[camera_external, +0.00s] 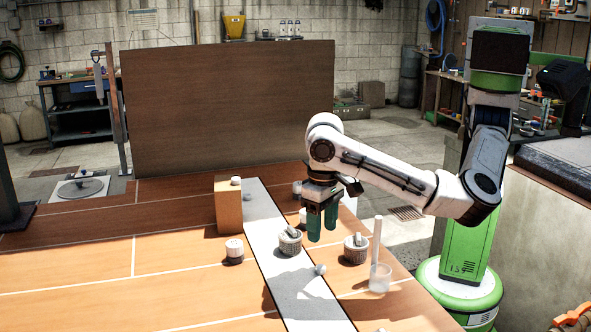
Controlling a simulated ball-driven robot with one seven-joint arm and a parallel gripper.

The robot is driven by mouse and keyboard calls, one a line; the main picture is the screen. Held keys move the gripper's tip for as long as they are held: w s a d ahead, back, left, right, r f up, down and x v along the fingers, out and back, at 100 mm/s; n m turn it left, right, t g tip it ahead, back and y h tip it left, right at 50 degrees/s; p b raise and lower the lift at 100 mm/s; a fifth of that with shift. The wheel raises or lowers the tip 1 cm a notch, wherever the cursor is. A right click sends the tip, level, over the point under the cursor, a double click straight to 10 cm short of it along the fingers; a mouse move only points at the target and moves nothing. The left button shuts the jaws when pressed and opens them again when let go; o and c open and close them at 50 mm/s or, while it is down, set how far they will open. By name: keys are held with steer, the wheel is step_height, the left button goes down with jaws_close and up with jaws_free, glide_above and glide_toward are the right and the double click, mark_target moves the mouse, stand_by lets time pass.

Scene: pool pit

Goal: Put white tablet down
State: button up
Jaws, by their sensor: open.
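My gripper (322,222) is open, with its green fingers pointing down over the table, just right of the white strip. I see nothing clearly between the fingers. A small pale round piece (320,269) lies on the white strip, in front of and below the gripper. Another small white round piece (236,181) sits on top of a wooden block (229,208) at the back left. Either could be the white tablet; they are too small to tell.
Two ribbed mortars with pestles stand near the gripper, one at left (290,244) and one at right (355,253). A clear beaker (380,279) stands by a tall white cylinder (377,238). A white-topped jar (234,248) stands left of the strip (300,289). The left table (90,275) is clear.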

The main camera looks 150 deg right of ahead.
mark_target(321, 267)
step_height(321, 267, down, 10)
steer(key=shift+w+r+p, duration=0.15)
steer(key=shift+r+p, duration=0.05)
steer(key=shift+p, duration=0.55)
steer(key=shift+c, duration=0.2)
jaws_close()
